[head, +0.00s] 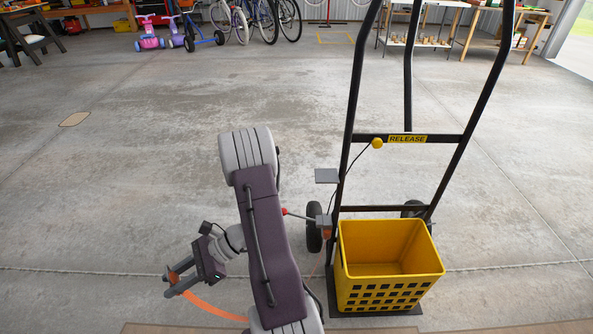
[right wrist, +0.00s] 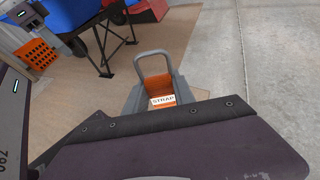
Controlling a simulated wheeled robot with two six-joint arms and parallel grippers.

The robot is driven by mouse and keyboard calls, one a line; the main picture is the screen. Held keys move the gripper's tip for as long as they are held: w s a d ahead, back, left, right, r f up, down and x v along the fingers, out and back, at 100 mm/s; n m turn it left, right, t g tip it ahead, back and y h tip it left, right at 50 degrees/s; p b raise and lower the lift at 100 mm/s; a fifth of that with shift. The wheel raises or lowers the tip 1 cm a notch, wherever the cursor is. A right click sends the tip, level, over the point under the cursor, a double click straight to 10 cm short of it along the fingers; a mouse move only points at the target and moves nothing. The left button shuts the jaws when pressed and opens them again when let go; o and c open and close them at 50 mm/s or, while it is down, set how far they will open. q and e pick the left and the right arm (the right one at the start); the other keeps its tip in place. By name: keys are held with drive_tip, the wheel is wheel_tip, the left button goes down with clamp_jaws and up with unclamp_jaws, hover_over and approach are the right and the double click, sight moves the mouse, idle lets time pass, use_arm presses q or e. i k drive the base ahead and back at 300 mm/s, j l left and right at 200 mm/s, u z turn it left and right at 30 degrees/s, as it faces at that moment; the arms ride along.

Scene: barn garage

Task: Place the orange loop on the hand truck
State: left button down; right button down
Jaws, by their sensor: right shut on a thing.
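The hand truck (head: 356,108) stands upright right of centre in the head view, with a black tube frame and a RELEASE label on a crossbar. A yellow crate (head: 388,292) sits at its foot. My right gripper (head: 171,281) is left of the truck, well apart from it, and shut on the orange loop (head: 212,309). The loop hangs as a curved band from the fingers toward the lower middle. My purple and grey arm hides part of it. The right wrist view shows no fingertips. My left gripper is not in view.
A yellow knob (head: 377,143) hangs on a cord at the truck's crossbar. A red-tipped lever (head: 285,212) juts left from the truck. The right wrist view shows a grey holder labelled STRAP (right wrist: 160,101) and an orange crate (right wrist: 36,54). Open concrete floor lies beyond.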

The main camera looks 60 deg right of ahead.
sight(325, 175)
drive_tip(key=i+l+z, duration=0.15)
drive_tip(key=z, duration=0.3)
drive_tip(key=i+z, duration=0.35)
drive_tip(key=z, duration=0.15)
drive_tip(key=i+j+z, duration=0.1)
drive_tip(key=i+z, duration=0.15)
drive_tip(key=z, duration=0.2)
drive_tip(key=i+j+z, duration=0.15)
drive_tip(key=z, duration=0.35)
drive_tip(key=i+j+z, duration=0.25)
drive_tip(key=z, duration=0.2)
drive_tip(key=i, duration=0.05)
